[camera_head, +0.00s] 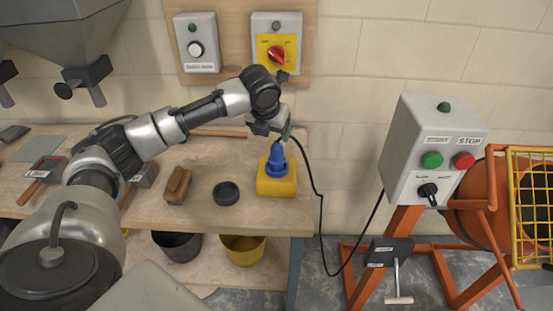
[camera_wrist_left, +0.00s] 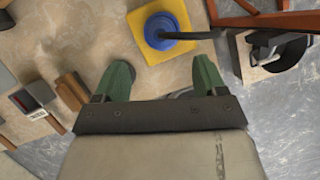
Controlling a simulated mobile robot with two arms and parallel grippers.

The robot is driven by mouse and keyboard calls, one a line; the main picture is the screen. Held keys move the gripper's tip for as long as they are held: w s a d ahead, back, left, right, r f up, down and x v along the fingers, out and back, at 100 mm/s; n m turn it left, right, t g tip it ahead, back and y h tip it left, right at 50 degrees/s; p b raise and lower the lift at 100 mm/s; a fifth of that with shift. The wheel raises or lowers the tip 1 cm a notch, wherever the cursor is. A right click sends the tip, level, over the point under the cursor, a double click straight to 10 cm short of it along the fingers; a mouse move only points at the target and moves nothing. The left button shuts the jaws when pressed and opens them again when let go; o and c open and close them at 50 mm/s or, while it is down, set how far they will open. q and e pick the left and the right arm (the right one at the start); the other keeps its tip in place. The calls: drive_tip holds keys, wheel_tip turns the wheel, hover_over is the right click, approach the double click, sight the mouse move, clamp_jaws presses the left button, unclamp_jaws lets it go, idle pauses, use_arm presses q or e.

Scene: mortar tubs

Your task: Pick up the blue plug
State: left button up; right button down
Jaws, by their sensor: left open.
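The blue plug (camera_head: 276,161) stands upright on a yellow block (camera_head: 276,185) near the right end of the workbench. In the wrist view the plug (camera_wrist_left: 160,28) shows from above, with its black cable running off to the right. My left gripper (camera_head: 279,133) is just above the plug in the head view, and its hand hides the plug's top. In the wrist view the green fingers of my left gripper (camera_wrist_left: 162,78) are spread apart, with nothing between them. The plug lies ahead of the fingertips there. My right gripper is in neither view.
The black cable (camera_head: 320,205) hangs past the bench's right edge toward the grey control box (camera_head: 432,150). On the bench (camera_head: 210,210) are a black round cup (camera_head: 226,193) and a brown brush-like block (camera_head: 177,185). Wall switch boxes (camera_head: 277,45) are close behind the arm.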

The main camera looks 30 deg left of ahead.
sight(278, 148)
use_arm(q)
drive_tip(key=x, duration=0.7)
drive_tip(key=p+x, duration=0.1)
drive_tip(key=x, duration=0.2)
drive_tip(key=shift+w+f, duration=0.1)
drive_tip(key=shift+w, duration=0.3)
drive_tip(key=c, duration=1.1)
